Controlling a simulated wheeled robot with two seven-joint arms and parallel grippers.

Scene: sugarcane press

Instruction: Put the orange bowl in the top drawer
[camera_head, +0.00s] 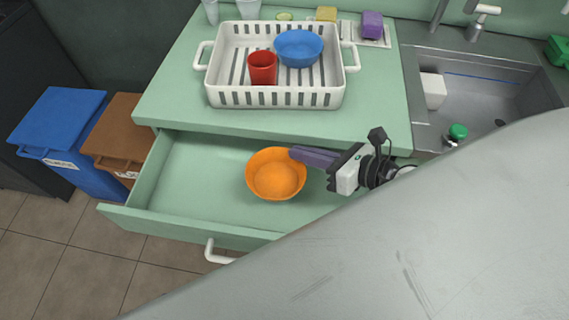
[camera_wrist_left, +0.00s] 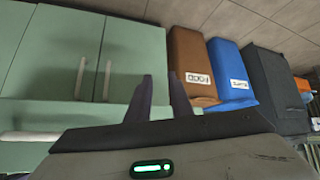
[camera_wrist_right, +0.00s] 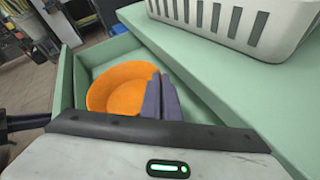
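The orange bowl (camera_head: 275,174) is upright inside the pulled-out top drawer (camera_head: 190,221), over its floor; I cannot tell if it rests on the floor. My right gripper (camera_head: 297,155) reaches in from the right, with its purple fingers close together at the bowl's upper right rim. In the right wrist view, the fingers (camera_wrist_right: 161,100) look closed on the rim of the bowl (camera_wrist_right: 120,89). My left gripper (camera_wrist_left: 161,98) shows only in its wrist view, with its fingers apart and nothing between them, facing green cabinet doors and bins.
A white dish rack (camera_head: 275,97) with a red cup (camera_head: 263,68) and blue bowl (camera_head: 299,48) stands on the counter behind the drawer. The sink (camera_head: 490,95) is right. Blue (camera_head: 60,135) and brown (camera_head: 117,140) bins stand left. My arm hides the lower right.

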